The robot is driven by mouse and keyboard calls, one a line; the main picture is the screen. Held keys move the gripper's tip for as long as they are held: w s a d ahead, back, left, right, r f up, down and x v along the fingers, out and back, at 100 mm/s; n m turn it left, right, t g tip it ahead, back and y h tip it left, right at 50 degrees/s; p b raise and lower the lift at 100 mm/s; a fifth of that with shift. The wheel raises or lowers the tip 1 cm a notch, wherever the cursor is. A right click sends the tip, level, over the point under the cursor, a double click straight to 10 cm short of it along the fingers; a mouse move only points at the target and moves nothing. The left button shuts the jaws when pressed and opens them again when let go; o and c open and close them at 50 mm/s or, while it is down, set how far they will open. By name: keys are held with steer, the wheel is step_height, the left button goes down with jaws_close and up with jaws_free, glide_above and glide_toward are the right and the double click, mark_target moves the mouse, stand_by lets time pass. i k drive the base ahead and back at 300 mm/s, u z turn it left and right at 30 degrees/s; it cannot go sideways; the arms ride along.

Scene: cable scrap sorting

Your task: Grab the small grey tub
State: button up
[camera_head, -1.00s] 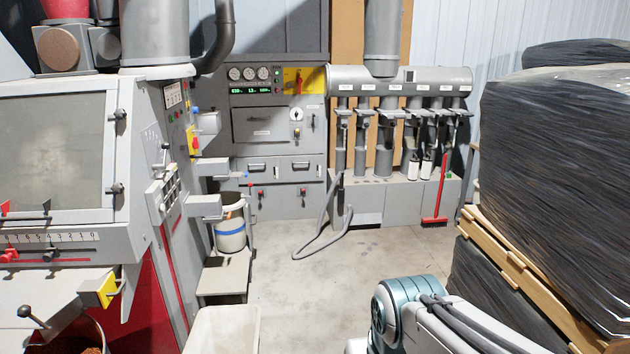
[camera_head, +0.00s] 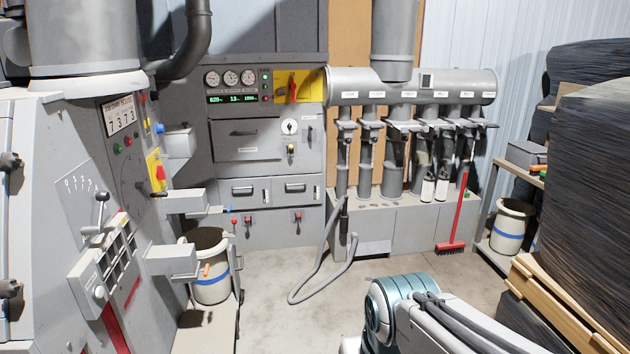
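No thing in view is clearly the small grey tub. A similar blue-banded bucket (camera_head: 508,232) stands on the low shelf of a rack at the right. A small grey box-like thing (camera_head: 524,152) sits on the rack's top, partly cut off by the wrapped stack. I cannot tell whether it is a tub. My arm shows at the bottom right; my gripper is out of view.
The concrete floor (camera_head: 400,268) ahead is clear apart from a grey hose (camera_head: 322,270). A red broom (camera_head: 457,215) leans at the cabinet below the pipes. Black-wrapped stacks on a wooden pallet (camera_head: 560,305) stand close on the right. A grey machine (camera_head: 60,230) stands on the left.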

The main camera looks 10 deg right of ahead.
mark_target(524, 155)
steer(key=z, duration=0.2)
steer(key=i, duration=1.55)
steer(key=z, duration=0.9)
steer(key=i, duration=1.8)
steer(key=z, duration=0.85)
steer(key=i, duration=0.95)
steer(key=u, duration=0.45)
steer(key=i, duration=1.85)
steer(key=z, duration=0.35)
